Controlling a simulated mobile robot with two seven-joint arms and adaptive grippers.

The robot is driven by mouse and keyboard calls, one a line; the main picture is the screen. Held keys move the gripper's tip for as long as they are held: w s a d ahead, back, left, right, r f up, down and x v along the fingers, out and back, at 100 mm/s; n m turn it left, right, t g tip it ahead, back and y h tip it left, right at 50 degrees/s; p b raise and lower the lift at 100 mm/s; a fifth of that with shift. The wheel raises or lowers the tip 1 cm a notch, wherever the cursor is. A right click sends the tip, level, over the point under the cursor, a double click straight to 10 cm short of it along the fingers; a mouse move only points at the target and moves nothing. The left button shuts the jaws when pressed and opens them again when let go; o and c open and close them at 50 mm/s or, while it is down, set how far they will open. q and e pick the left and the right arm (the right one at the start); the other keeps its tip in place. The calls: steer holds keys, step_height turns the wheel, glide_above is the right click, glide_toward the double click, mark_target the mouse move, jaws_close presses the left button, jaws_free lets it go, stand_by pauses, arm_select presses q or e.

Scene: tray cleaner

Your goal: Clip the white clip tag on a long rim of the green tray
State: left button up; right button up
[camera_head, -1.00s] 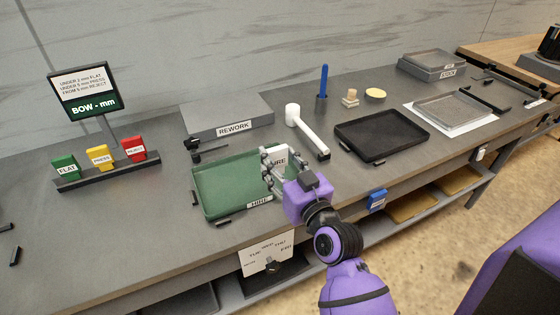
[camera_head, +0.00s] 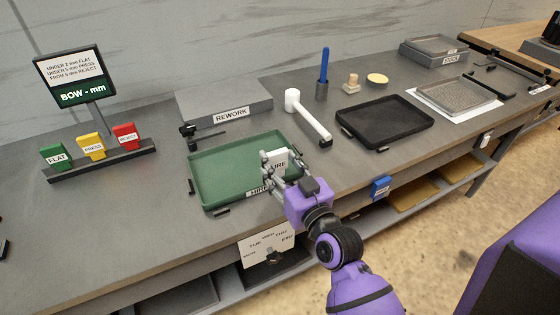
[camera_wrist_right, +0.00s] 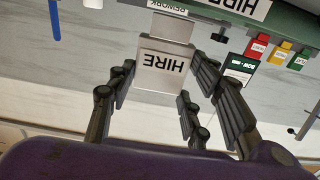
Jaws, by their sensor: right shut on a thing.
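The green tray (camera_head: 222,168) lies on the bench, with a HIRE label on its near long rim. My right gripper (camera_head: 281,169) is shut on the white clip tag (camera_head: 275,157), which reads HIRE. In the head view they overlap the tray's right part; I cannot tell whether the tag touches the rim. In the right wrist view the tag (camera_wrist_right: 163,66) appears upside down between the fingers. The tray's rim (camera_wrist_right: 292,22) shows at the top right there, apart from the tag in the picture. My left gripper is not in view.
A white-headed mallet (camera_head: 307,115) and a black tray (camera_head: 388,122) lie to the right. The grey REWORK block (camera_head: 224,104) stands behind the green tray. A rack with colored FLAT, PRESS and REJECT tags (camera_head: 92,147) is at left. Small black pieces lie around the tray.

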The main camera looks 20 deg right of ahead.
arm_select(q)
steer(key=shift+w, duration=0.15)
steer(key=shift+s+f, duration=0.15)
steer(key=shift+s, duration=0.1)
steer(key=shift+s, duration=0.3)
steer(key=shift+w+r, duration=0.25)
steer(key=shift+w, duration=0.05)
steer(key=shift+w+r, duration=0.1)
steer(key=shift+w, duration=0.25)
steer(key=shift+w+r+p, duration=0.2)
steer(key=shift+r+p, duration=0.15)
steer(key=shift+p, duration=0.1)
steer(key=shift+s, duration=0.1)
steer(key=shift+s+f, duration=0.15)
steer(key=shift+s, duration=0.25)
